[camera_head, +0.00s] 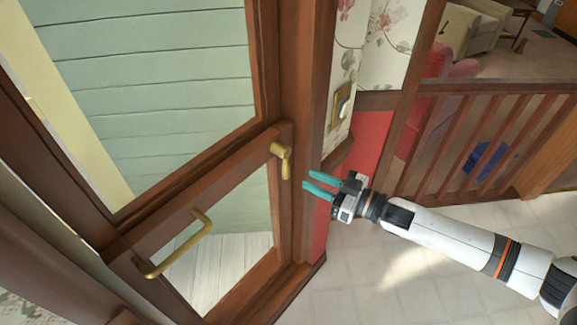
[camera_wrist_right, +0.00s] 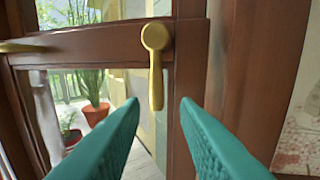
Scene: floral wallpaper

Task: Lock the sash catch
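The brass sash catch (camera_head: 281,158) is on the right end of the brown door's middle rail. Its lever hangs down in the right wrist view (camera_wrist_right: 155,70). My right gripper (camera_head: 312,185) is open and empty, with teal fingers pointing at the catch from the right. In the right wrist view, the gripper (camera_wrist_right: 160,115) has its fingers apart, with the lever's lower end showing between them in the picture. I see no contact with the lever. My left gripper is not in view.
A brass pull handle (camera_head: 180,246) is on the left part of the rail. The wooden door frame (camera_head: 305,100) stands just right of the catch. A wall switch (camera_head: 342,102) and a slatted wooden railing (camera_head: 480,140) are further right. Potted plants (camera_wrist_right: 93,110) show through the glass.

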